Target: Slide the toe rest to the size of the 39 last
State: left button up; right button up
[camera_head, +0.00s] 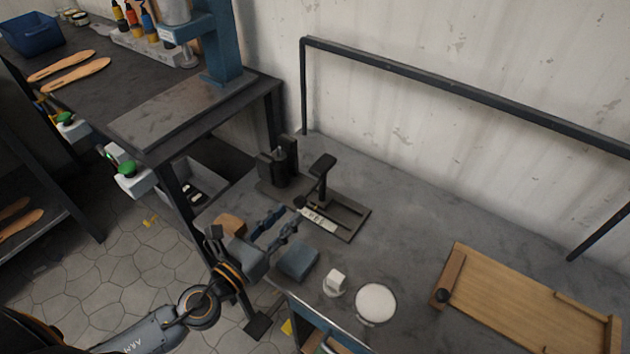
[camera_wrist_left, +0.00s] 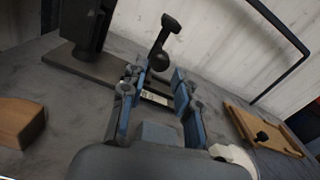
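The toe rest (camera_head: 322,166) is a dark post with a tilted pad on top, standing on a flat slotted base (camera_head: 350,222) on the grey bench. It also shows beyond my fingers in the wrist view (camera_wrist_left: 167,32). A white scale strip (camera_head: 319,220) with marks too small to read lies along the base. My left gripper (camera_head: 286,216) is open and empty, in front of the base and apart from the toe rest post. In the wrist view its blue-padded fingers (camera_wrist_left: 160,92) frame the base and scale. I cannot pick out a last marked 39. My right gripper is not in view.
A dark upright stand (camera_head: 280,165) is left of the toe rest. A wooden board (camera_head: 525,300) lies right. The bench behind is clear.

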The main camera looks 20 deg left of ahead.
aim_at(315, 185)
pick_arm(q)
jog(key=p+x, duration=0.2)
jog(key=x, duration=0.7)
jog(key=shift+w+d+p, duration=0.1)
jog(key=shift+w+p, duration=0.2)
jog(key=shift+w, duration=0.05)
jog(key=shift+w+d, duration=0.25)
jog(key=shift+w, duration=0.35)
grip_shut()
